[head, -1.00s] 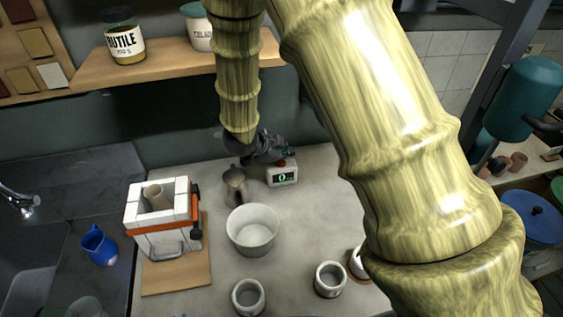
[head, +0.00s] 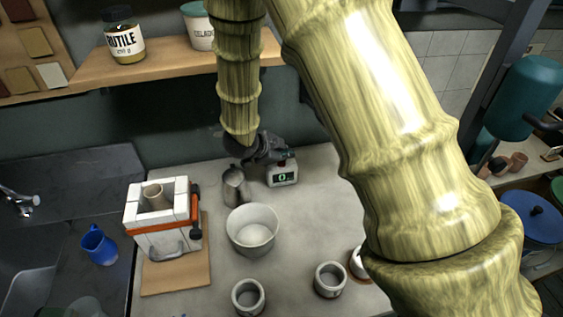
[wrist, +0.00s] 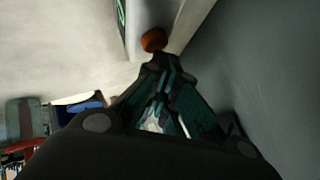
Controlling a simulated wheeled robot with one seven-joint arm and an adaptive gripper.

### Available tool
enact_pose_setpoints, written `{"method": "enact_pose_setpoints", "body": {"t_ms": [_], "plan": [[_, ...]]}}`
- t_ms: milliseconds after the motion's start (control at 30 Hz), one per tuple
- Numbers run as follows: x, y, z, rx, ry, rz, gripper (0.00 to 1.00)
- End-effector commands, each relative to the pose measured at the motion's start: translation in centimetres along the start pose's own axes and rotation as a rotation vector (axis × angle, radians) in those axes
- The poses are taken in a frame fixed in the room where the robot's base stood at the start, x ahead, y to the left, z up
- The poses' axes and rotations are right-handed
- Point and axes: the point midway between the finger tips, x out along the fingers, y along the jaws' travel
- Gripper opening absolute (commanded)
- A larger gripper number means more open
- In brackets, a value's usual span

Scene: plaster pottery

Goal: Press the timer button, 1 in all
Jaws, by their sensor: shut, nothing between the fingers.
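The timer (head: 283,177) is a small white box with a green display that reads 0, at the back of the counter in the head view. Its red button (wrist: 153,40) shows clearly in the wrist view, and the timer's green display (wrist: 121,12) is partly cut off there. My gripper (wrist: 163,62) is shut and empty, its fingertips right by the button. I cannot tell whether they touch it. In the head view my gripper (head: 287,156) is at the timer's top and largely hides the button.
A metal jug (head: 235,186) stands just left of the timer, with a white bowl (head: 253,232) in front. A small white kiln (head: 160,222) sits on a wooden board at left. Several cups stand along the front. A wall shelf (head: 165,62) holds jars above. Counter right of the timer is clear.

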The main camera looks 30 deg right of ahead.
Motion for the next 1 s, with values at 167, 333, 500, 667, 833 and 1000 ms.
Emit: {"method": "enact_pose_setpoints", "body": {"t_ms": [167,333,500,667,833,1000], "plan": [[0.05,0.04,0.04,0.0,0.0,0.0,0.0],[0.17,0.12,0.12,0.0,0.0,0.0,0.0],[0.27,0.2,0.2,0.0,0.0,0.0,0.0],[0.37,0.27,0.27,0.0,0.0,0.0,0.0],[0.48,0.35,0.35,0.0,0.0,0.0,0.0],[0.59,0.43,0.43,-0.001,0.0,0.0,0.0]]}}
